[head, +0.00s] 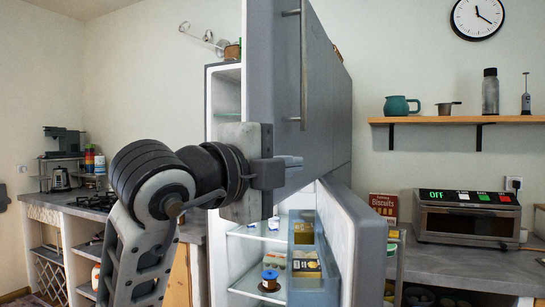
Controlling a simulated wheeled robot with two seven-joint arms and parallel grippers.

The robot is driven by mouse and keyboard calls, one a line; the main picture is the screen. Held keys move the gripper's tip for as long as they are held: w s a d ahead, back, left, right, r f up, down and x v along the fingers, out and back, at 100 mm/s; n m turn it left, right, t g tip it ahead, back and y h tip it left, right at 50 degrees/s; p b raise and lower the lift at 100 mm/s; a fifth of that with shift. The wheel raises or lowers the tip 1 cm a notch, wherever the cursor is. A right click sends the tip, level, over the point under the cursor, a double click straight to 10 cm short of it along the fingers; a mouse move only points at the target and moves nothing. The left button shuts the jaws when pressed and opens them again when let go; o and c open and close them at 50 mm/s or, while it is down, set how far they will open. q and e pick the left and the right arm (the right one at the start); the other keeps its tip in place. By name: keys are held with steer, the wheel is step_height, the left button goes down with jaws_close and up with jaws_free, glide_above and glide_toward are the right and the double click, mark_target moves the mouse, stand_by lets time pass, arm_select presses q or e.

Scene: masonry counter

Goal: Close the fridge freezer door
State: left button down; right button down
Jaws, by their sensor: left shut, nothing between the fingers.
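The grey fridge freezer has two doors, and both stand open. The upper door (275,60) swings toward me, with a vertical bar handle (303,65) on its outer face. The lower door (356,235) is also open, to the right of its compartment. Its inner bin (318,272) holds packets. Behind it, the lower compartment shows a glass shelf (245,290) with a few food items. My left gripper (290,168) is shut and empty, in front of the upper door's lower part; I cannot tell if it touches the door. My right gripper is out of view.
A counter with a toaster oven (467,217) and a biscuit box (384,207) stands to the right. A wooden shelf (455,119) with a teapot (401,106) hangs above. Another counter (72,207) with a coffee machine (63,142) is at the left.

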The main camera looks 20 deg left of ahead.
arm_select(q)
steer(key=w+a+p, duration=0.1)
steer(key=w+a, duration=0.1)
steer(key=a, duration=0.1)
steer(key=shift+w+a, duration=0.1)
steer(key=shift+w, duration=0.1)
steer(key=shift+a, duration=0.1)
stand_by(0.3)
